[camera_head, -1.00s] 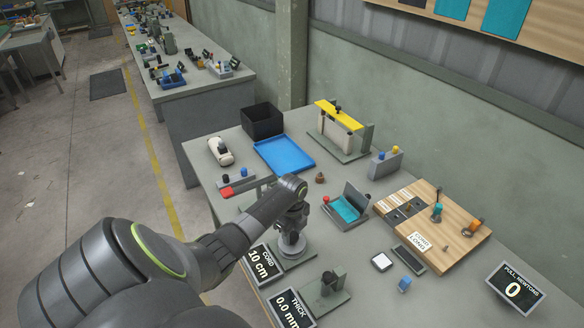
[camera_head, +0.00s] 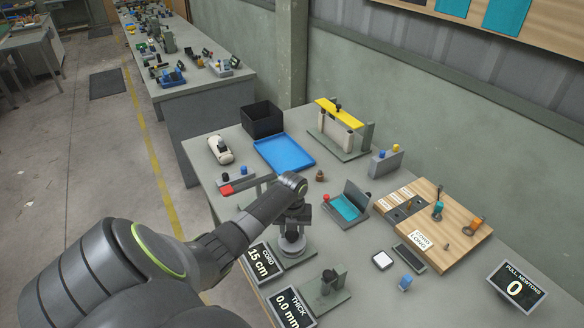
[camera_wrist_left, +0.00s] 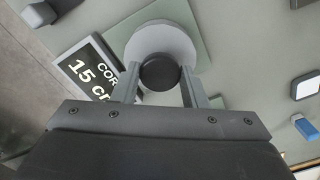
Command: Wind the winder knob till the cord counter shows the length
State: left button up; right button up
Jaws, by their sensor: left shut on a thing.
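The cord counter (camera_head: 262,262) stands at the bench's front edge in the head view and reads 15 cm. It also shows, partly covered, in the left wrist view (camera_wrist_left: 88,70). The winder is a pale round disc (camera_wrist_left: 150,38) on a grey-green base, with a dark round knob (camera_wrist_left: 160,72) on it. My left gripper (camera_wrist_left: 159,82) points down over the winder, with its two fingers on either side of the knob, shut on it. In the head view my left gripper (camera_head: 293,228) hides most of the winder. My right gripper is not in view.
A thickness display (camera_head: 292,310) reading 0.0 mm stands in front, beside a small dark stand (camera_head: 328,284). A blue tray (camera_head: 284,152), a black bin (camera_head: 262,120), a wooden board (camera_head: 450,235) and a pull display (camera_head: 515,287) reading 0 lie around.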

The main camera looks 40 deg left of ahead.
aim_at(292, 233)
pick_arm(q)
jog(key=shift+w+m, duration=0.1)
jog(key=shift+m, duration=0.8)
jog(key=shift+r, duration=0.1)
jog(key=o, duration=1)
jog(key=shift+c, duration=0.2)
notch_tip(292, 233, up, 17)
jog(key=shift+r, duration=0.2)
